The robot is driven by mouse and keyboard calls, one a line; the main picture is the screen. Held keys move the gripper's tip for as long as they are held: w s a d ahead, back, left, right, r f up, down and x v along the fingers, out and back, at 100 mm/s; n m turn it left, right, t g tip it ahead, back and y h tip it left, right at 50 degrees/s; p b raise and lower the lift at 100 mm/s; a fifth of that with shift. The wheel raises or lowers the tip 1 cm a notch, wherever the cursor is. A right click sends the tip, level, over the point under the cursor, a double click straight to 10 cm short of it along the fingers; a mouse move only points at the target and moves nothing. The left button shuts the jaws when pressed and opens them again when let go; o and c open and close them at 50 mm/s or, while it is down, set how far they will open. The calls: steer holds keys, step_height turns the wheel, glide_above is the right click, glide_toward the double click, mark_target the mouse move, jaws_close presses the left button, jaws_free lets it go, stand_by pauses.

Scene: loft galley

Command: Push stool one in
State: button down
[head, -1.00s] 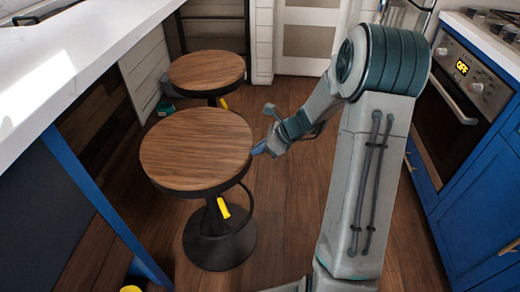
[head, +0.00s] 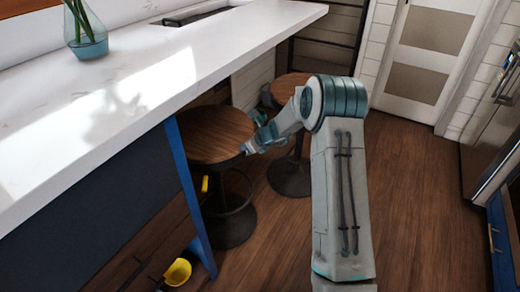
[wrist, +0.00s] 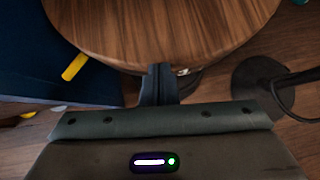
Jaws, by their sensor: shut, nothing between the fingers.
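The nearer stool has a round wooden seat (head: 214,133) on a black pedestal, with a yellow lever below the seat. It stands upright, its seat partly under the white counter's edge. A second, similar stool (head: 291,86) stands behind it, partly hidden by my arm. I cannot tell by any label which is stool one. My gripper (head: 246,149) is shut and empty, its tip at the right rim of the nearer seat. In the wrist view the seat (wrist: 160,30) fills the top, and the shut fingers (wrist: 158,72) meet its rim, seemingly touching.
The white counter (head: 150,85) runs along the left, with a glass vase (head: 85,35) on it and a blue support (head: 190,195) below. A yellow bowl-like object (head: 177,272) lies on the floor. Open wooden floor (head: 420,190) lies to the right.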

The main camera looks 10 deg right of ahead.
mark_target(232, 145)
steer(key=w+a, duration=0.1)
steer(key=a, duration=0.1)
steer(key=w+a+p, duration=0.1)
steer(key=w+a, duration=0.1)
steer(key=shift+w+a, duration=0.1)
steer(key=shift+a, duration=0.1)
steer(key=shift+d, duration=0.1)
steer(key=shift+s+d+f+b, duration=0.2)
steer(key=shift+s+b, duration=0.1)
steer(key=shift+b, duration=0.15)
steer(key=s+d+f+v, duration=0.1)
steer(key=f+v, duration=0.1)
steer(key=v, duration=1.1)
steer(key=s+a+r+n+g+h+p, duration=0.3)
steer(key=s+r+n+p, duration=0.5)
steer(key=s+r+n, duration=0.85)
steer(key=s+d+r+n+h+p, duration=0.1)
steer(key=s+r+n, duration=0.4)
steer(key=s, duration=0.5)
steer(key=s+d+r+n+h+p, duration=0.2)
steer(key=s+d+r+n+p, duration=0.1)
steer(key=s, duration=0.7)
steer(key=r+n+p, duration=0.1)
steer(key=n+p, duration=0.1)
steer(key=n, duration=0.1)
steer(key=shift+s+d+r+g, duration=0.15)
steer(key=shift+d+r+g, duration=0.2)
steer(key=shift+g, duration=0.05)
